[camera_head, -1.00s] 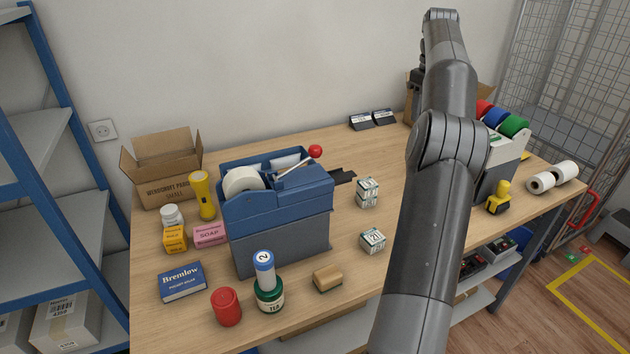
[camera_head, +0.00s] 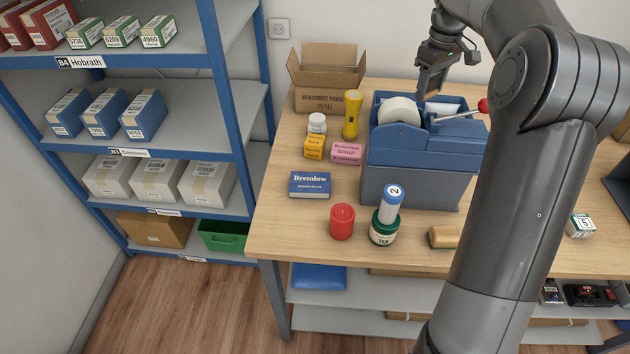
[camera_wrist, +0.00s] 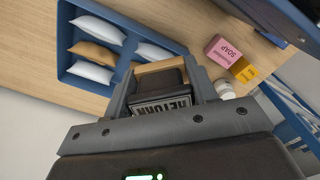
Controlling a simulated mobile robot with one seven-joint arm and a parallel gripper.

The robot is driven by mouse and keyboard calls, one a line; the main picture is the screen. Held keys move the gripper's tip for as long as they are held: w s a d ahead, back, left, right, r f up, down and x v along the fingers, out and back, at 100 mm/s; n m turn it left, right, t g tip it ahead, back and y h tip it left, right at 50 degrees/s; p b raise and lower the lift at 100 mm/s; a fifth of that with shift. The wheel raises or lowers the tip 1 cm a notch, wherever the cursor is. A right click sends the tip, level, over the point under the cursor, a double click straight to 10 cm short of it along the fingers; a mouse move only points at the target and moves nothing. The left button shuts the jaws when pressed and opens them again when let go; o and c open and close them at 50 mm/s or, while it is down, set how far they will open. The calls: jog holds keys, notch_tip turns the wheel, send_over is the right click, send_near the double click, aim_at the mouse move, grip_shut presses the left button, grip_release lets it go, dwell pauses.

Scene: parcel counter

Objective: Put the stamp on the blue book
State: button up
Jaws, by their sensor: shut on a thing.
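The blue book (camera_head: 310,186), labelled Bremlow, lies flat near the left front of the table, its top clear. My gripper (camera_head: 431,80) is raised above the back of the table, behind the blue dispenser, to the right of and beyond the book. In the wrist view my gripper (camera_wrist: 160,92) is shut on the stamp (camera_wrist: 163,104), a dark block lettered RETURN with a tan wooden part behind it. In the head view the stamp is hard to separate from the fingers. The book is not in the wrist view.
The tall blue dispenser (camera_head: 420,180) stands between my gripper and the table's front. A yellow flashlight (camera_head: 352,115), pink soap box (camera_head: 346,152), yellow box (camera_head: 315,146), red candle (camera_head: 342,222) and tea jar (camera_head: 384,230) stand around the book. A blue tray (camera_wrist: 70,45) holds several packets.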

jog(key=s+a+f+n, duration=0.1)
jog(key=s+a+f, duration=0.1)
jog(key=a, duration=0.5)
jog(key=s+a+f+n, duration=0.1)
jog(key=s+a, duration=0.1)
jog(key=a, duration=0.5)
jog(key=n, duration=0.3)
send_near(312, 183)
jog(key=shift+f, duration=3)
jog(key=shift+f, duration=0.1)
jog(key=o, duration=1)
jog(key=shift+c, duration=0.2)
